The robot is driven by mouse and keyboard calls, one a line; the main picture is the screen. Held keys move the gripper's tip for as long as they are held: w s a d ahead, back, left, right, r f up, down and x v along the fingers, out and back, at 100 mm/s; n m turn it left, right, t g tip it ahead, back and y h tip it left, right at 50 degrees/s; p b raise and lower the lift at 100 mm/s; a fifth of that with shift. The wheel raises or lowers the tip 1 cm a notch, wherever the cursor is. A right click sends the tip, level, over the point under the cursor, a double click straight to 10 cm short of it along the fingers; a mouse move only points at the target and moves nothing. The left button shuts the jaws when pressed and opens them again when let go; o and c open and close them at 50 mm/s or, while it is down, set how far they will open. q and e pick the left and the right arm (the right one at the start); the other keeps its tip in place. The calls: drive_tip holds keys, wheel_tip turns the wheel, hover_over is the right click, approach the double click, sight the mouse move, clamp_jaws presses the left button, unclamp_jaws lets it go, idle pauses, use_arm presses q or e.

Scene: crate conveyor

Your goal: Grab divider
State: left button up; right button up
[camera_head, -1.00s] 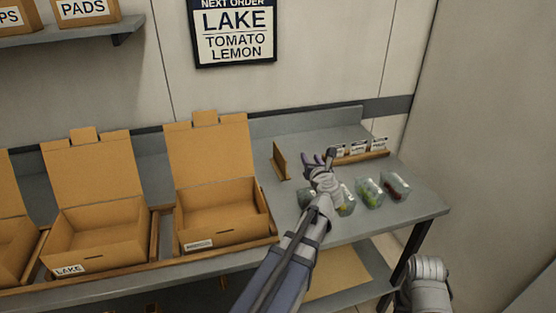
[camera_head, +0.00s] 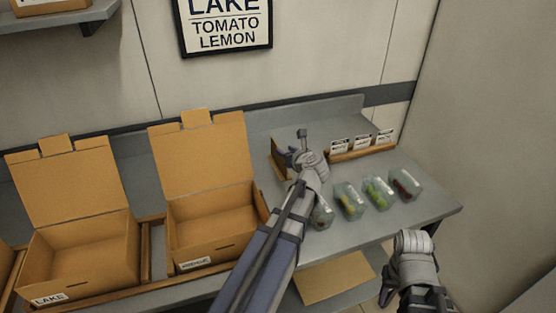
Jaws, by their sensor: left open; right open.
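The divider (camera_head: 275,149) is a small upright brown board on the grey table, right of the nearer open crate. It is partly hidden behind my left gripper (camera_head: 294,146). My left gripper is open, with its fingers at the divider's right side; I cannot tell whether they touch it. My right gripper (camera_head: 387,290) is open and empty, low in front of the table's right end.
Two open cardboard crates stand on the left, one marked LAKE (camera_head: 75,251) and one with an unclear label (camera_head: 212,243). Several clear packs (camera_head: 376,192) lie right of my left arm. A wooden card holder (camera_head: 362,151) stands behind them. A wall sign (camera_head: 226,27) reads LAKE, TOMATO, LEMON.

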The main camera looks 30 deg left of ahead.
sight(279, 158)
use_arm(q)
drive_tip(key=b+x, duration=0.1)
drive_tip(key=x, duration=0.2)
drive_tip(key=shift+s+d+f, duration=0.1)
drive_tip(key=shift+s+f, duration=0.05)
drive_tip(key=shift+f, duration=0.05)
drive_tip(key=b+x, duration=0.2)
drive_tip(key=x, duration=0.2)
drive_tip(key=shift+f, duration=0.2)
drive_tip(key=shift+r, duration=0.1)
drive_tip(key=shift+c, duration=0.4)
clamp_jaws()
idle(0.6)
